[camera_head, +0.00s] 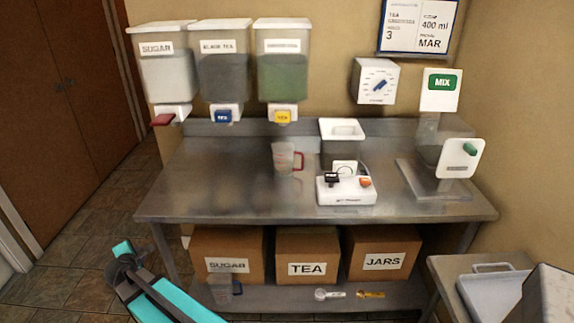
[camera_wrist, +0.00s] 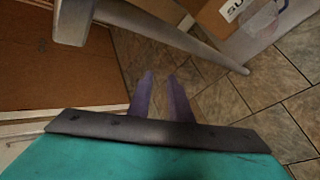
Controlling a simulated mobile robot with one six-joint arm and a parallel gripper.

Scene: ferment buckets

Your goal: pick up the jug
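A clear jug with a red handle (camera_head: 284,157) stands upright on the steel table (camera_head: 215,190), near its middle. A second clear jug with a blue handle (camera_head: 222,290) stands on the lower shelf in front of the sugar box. It also shows, cut off, at the upper right of the wrist view (camera_wrist: 262,20). My gripper (camera_wrist: 160,78) is open and empty over the tiled floor, its two fingers apart. It is away from both jugs. In the head view my arm is at the lower left, and the fingers cannot be made out.
Sugar (camera_head: 228,252), tea (camera_head: 307,254) and jars (camera_head: 383,253) boxes fill the lower shelf (camera_head: 290,300). A table leg (camera_wrist: 160,25) crosses the wrist view. A white scale (camera_head: 346,190) and a mixer (camera_head: 440,165) stand on the table. Its left half is clear.

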